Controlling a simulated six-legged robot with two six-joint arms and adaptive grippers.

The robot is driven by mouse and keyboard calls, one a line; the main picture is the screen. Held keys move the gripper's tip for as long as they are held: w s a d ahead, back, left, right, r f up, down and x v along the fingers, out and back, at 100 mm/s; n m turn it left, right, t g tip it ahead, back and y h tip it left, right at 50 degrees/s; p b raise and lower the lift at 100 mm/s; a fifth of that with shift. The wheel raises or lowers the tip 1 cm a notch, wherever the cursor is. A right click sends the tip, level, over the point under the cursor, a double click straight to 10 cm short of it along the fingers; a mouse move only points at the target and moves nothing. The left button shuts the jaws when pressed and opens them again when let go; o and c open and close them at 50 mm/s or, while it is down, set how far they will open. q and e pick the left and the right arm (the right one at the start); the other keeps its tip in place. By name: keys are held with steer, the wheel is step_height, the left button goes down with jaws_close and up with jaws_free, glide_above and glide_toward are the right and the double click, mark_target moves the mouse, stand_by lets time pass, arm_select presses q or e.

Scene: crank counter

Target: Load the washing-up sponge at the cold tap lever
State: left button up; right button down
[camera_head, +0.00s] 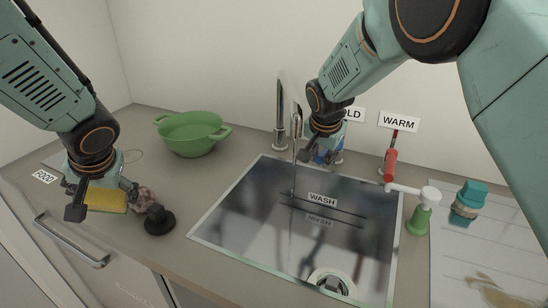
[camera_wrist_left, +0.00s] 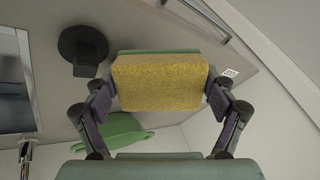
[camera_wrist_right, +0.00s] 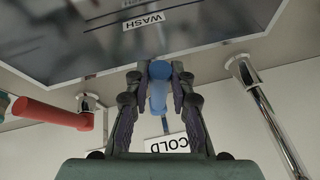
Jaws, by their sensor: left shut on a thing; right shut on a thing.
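My left gripper (camera_head: 97,200) is shut on the yellow and green sponge (camera_head: 106,199), above the counter left of the sink. In the left wrist view the sponge (camera_wrist_left: 160,83) sits between both fingers. My right gripper (camera_head: 322,152) is shut on the blue cold tap lever (camera_head: 325,158), behind the sink. The right wrist view shows the blue lever (camera_wrist_right: 159,86) between the fingertips, with the COLD label (camera_wrist_right: 167,144) below it. In the head view my right gripper partly hides the lever and label.
The sink (camera_head: 300,230) carries a WASH label. A chrome spout (camera_head: 295,130) stands behind it. The red warm lever (camera_head: 390,162), a green and white dispenser (camera_head: 418,213) and a teal-topped brush (camera_head: 468,200) are right. A green pot (camera_head: 190,133) and black knob (camera_head: 158,219) are left.

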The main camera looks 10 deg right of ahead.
steer(key=shift+s+f, duration=0.1)
steer(key=c, duration=1.1)
jaws_free()
steer(key=shift+d, duration=0.1)
steer(key=shift+c, duration=0.2)
steer(key=shift+r, duration=0.4)
steer(key=v, duration=1.1)
steer(key=shift+s+r, duration=0.15)
